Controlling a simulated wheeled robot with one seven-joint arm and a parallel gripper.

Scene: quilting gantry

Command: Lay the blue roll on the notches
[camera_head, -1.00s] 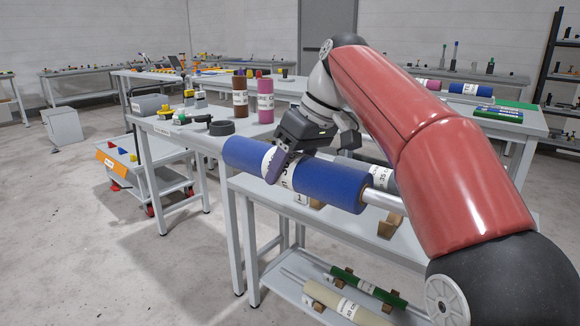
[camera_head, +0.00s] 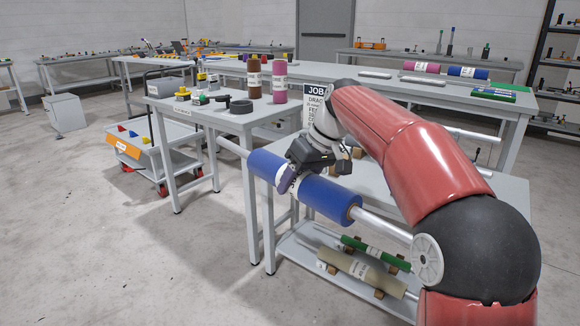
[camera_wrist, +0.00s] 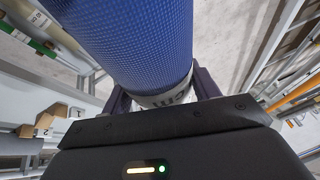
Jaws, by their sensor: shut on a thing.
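The blue roll (camera_head: 325,197) is a thick blue cylinder with a white label band, on a long metal bar (camera_head: 385,228) that sticks out at both ends. My gripper (camera_head: 287,182) is shut around its middle at the label and holds it aloft, tilted across the view. In the wrist view the roll (camera_wrist: 135,40) fills the upper middle, between my fingers (camera_wrist: 165,95). A brown notched block (camera_head: 357,153) shows on the grey table behind the roll. Brown blocks (camera_wrist: 43,121) also show at the left of the wrist view. My arm and the roll hide part of that table.
A lower shelf (camera_head: 300,268) holds a green roll (camera_head: 372,252) and a cream roll (camera_head: 362,272) on brown blocks. A side table (camera_head: 165,110) carries a brown roll (camera_head: 254,78), a pink roll (camera_head: 279,82) and a dark ring (camera_head: 241,106). Open floor lies at left.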

